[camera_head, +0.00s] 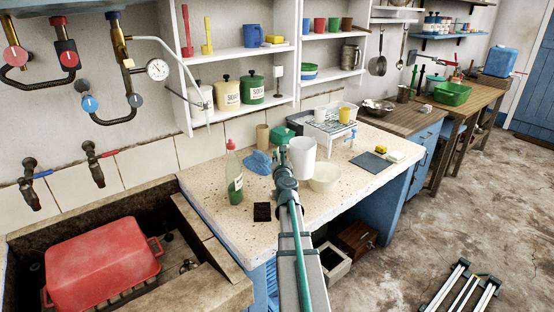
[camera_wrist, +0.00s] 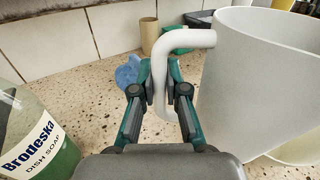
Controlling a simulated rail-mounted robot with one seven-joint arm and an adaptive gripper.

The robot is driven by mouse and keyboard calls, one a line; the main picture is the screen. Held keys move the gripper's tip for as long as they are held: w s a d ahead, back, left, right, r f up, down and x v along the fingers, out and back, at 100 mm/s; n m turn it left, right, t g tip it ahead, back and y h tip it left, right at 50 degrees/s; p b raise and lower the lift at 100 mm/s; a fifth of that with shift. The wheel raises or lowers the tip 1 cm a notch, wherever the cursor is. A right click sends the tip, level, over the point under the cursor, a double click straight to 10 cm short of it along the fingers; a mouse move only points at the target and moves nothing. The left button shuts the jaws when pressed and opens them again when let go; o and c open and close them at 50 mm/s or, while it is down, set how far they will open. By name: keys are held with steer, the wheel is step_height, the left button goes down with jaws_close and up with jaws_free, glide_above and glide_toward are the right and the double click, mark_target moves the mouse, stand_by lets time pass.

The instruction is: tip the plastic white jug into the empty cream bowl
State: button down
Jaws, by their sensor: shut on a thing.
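The white plastic jug (camera_head: 302,157) is upright in the head view, beside my gripper (camera_head: 284,160) and close to the cream bowl (camera_head: 325,177). In the wrist view the jug (camera_wrist: 262,85) fills the right side, with its handle between the fingers. My gripper (camera_wrist: 159,98) is shut on that handle. Only a sliver of the bowl (camera_wrist: 300,150) shows low at the right in the wrist view. Whether the jug touches the counter is unclear, and its inside is hidden.
A dish soap bottle (camera_head: 235,175) stands left of my gripper, with a blue cloth (camera_head: 258,162) and a black sponge (camera_head: 262,211) nearby. A dish rack (camera_head: 328,130) is behind the jug. A dark mat (camera_head: 370,162) lies right of the bowl. The front counter is mostly clear.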

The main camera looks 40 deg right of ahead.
steer(key=shift+r, duration=0.15)
steer(key=shift+a+r+m+p, duration=0.1)
steer(key=shift+r+m+p, duration=0.6)
steer(key=shift+r+p, duration=0.4)
steer(key=shift+m+p, duration=0.3)
steer(key=shift+r, duration=0.1)
steer(key=shift+r+m+p, duration=0.5)
steer(key=shift+r+p, duration=0.05)
steer(key=shift+p, duration=0.2)
steer(key=shift+s+r+m+p, duration=0.1)
steer(key=shift+r+m+p, duration=0.25)
steer(key=shift+m+p, duration=0.15)
steer(key=shift+d+r, duration=0.15)
steer(key=shift+d, duration=0.05)
